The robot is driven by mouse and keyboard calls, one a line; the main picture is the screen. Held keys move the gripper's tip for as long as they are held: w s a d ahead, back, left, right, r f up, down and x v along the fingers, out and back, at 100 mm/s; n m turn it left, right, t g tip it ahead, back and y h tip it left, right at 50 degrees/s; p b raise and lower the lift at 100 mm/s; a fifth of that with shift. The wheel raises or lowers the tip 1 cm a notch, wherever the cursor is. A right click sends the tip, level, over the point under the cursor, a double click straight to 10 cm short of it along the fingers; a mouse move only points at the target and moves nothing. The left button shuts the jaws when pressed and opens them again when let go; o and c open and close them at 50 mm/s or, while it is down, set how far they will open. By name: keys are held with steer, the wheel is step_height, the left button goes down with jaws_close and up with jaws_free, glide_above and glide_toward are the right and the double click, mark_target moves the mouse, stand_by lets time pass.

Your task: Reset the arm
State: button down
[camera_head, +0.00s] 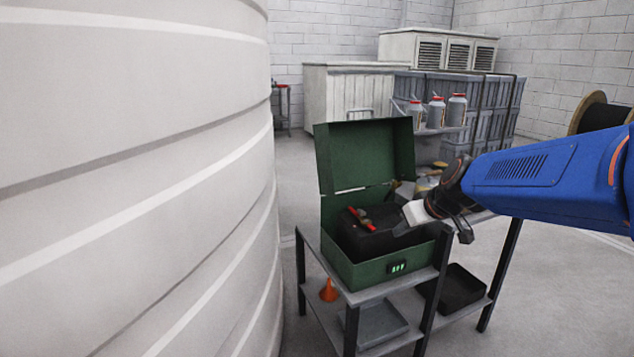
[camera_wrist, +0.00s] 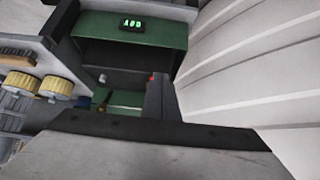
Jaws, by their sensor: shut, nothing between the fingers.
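My blue arm comes in from the right in the head view. My gripper (camera_head: 403,227) is at its end, shut and empty, over the right part of an open green case (camera_head: 368,273). The fingertips are small and dark against the case, so whether they touch anything inside is unclear. The case's lid (camera_head: 366,155) stands up at the back. A black insert (camera_head: 365,238) with a red-handled tool (camera_head: 361,219) sits inside. In the wrist view the green case (camera_wrist: 185,35) shows its lit green display (camera_wrist: 132,24).
The case stands on a grey metal table (camera_head: 437,264). Its lower shelf holds an orange cone (camera_head: 328,290), a grey tray (camera_head: 377,325) and a black bin (camera_head: 460,288). A large white ribbed tank (camera_head: 135,180) fills the left. Red-capped canisters (camera_head: 436,112) stand behind.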

steer(key=s+f+m+g+h, duration=0.1)
steer(key=s+f, duration=0.2)
steer(key=s, duration=1.1)
steer(key=s+f+m+g+h, duration=0.1)
steer(key=s+f+m, duration=0.1)
steer(key=s, duration=1.3)
steer(key=shift+s+d+f+m+g, duration=0.15)
steer(key=shift+d+f+m+g, duration=0.15)
steer(key=shift+f+g, duration=0.15)
